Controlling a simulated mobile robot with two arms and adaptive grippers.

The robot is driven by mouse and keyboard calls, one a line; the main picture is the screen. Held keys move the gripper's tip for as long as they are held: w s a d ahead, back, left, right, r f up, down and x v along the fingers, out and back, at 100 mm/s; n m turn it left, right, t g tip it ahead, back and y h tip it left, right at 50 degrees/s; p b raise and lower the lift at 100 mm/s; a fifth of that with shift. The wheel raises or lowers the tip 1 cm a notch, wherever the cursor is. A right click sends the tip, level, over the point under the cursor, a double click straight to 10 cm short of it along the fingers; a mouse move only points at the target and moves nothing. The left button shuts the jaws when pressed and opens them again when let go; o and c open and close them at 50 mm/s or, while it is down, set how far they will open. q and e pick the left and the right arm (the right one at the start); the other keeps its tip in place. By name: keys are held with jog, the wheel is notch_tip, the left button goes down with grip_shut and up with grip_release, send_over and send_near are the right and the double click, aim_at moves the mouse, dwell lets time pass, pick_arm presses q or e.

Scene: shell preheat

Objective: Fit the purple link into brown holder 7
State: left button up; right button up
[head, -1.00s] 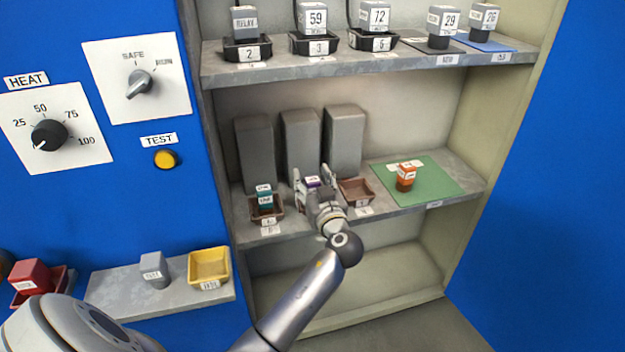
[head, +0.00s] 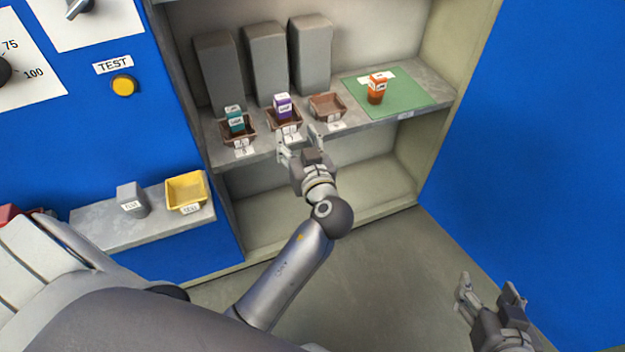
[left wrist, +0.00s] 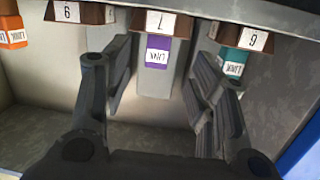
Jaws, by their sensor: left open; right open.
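The purple link (head: 282,106) stands upright in the middle brown holder 7 (head: 293,127), on the cabinet's middle shelf. In the left wrist view the purple link (left wrist: 158,52) shows beside the holder's "7" label (left wrist: 160,23); that picture is upside down. How deep the link sits is hidden by the holder's wall. My left gripper (head: 300,146) is open and empty, in front of the shelf edge near holder 7 and clear of the link. My right gripper (head: 490,298) is open and empty at the lower right, away from the shelf.
A teal link (head: 236,121) stands in the brown holder to the left. An empty brown holder (head: 327,106) is to the right. An orange piece (head: 376,91) stands on a green mat (head: 415,98). Grey blocks (head: 266,70) stand behind. A yellow tray (head: 186,190) is at lower left.

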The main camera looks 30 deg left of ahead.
pick_arm(q)
jog(key=s+d+f+m+h, duration=0.4)
jog(key=s+f+m+h, duration=0.2)
jog(key=f+h, duration=0.1)
jog(key=s+d+r+m+h, duration=0.2)
jog(key=s+d+m+h, duration=0.2)
jog(key=s+d+h, duration=0.2)
jog(key=shift+s+d+m+g+h, duration=0.3)
jog(key=shift+s+d+h, duration=0.1)
jog(key=shift+d, duration=0.7)
jog(key=shift+f, duration=0.1)
